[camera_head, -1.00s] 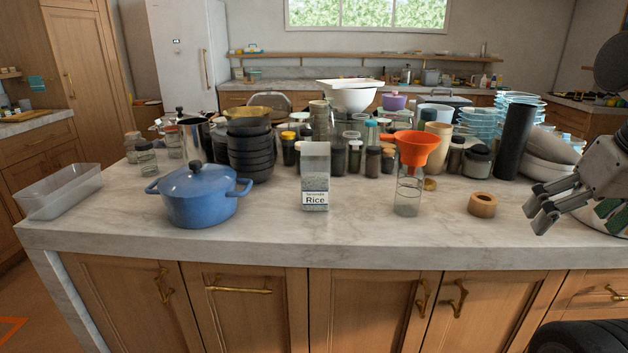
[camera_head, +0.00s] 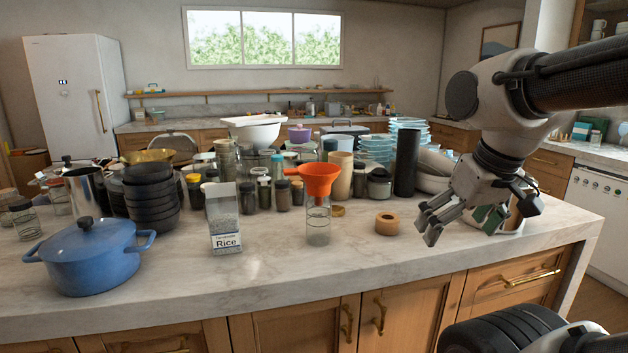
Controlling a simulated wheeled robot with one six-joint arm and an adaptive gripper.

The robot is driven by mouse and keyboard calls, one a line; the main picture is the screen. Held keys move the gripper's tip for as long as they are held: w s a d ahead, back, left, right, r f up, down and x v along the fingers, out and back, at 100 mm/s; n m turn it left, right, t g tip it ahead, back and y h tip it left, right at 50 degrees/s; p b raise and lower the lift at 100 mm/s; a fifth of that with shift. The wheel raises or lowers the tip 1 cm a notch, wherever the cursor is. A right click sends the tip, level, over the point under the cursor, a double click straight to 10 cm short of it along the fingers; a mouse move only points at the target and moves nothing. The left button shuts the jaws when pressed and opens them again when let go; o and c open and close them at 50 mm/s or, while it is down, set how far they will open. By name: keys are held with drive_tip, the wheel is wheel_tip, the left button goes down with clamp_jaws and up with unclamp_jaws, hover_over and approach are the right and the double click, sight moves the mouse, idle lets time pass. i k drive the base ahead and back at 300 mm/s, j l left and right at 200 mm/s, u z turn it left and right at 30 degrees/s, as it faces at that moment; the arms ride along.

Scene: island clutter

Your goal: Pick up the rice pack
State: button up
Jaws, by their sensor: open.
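The rice pack (camera_head: 225,222) is a clear, upright box with a white and blue "Rice" label on its lower front. It stands near the front edge of the marble island, between the blue pot and the glass jar with the orange funnel. My gripper (camera_head: 432,226) is open and empty over the right part of the island. It is well to the right of the rice pack and points down and to the left.
A blue lidded pot (camera_head: 85,258) stands left of the pack. Black bowls (camera_head: 152,200) and several jars crowd behind. The front strip of the countertop (camera_head: 290,268) is clear.

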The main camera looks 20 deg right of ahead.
sight(221, 204)
drive_tip(key=z, duration=0.2)
drive_tip(key=j+z, duration=0.4)
drive_tip(key=k+j+z, duration=0.1)
drive_tip(key=j+z, duration=0.25)
drive_tip(key=j, duration=0.25)
drive_tip(key=k+j, duration=0.1)
drive_tip(key=j, duration=0.35)
drive_tip(key=k+j+z, duration=0.1)
drive_tip(key=j, duration=0.3)
drive_tip(key=k+j, duration=0.1)
drive_tip(key=j, duration=0.35)
drive_tip(key=k+j, duration=0.1)
drive_tip(key=j, duration=0.3)
drive_tip(key=k+j+z, duration=0.1)
drive_tip(key=j, duration=0.3)
drive_tip(key=k+j, duration=0.1)
drive_tip(key=j, duration=0.35)
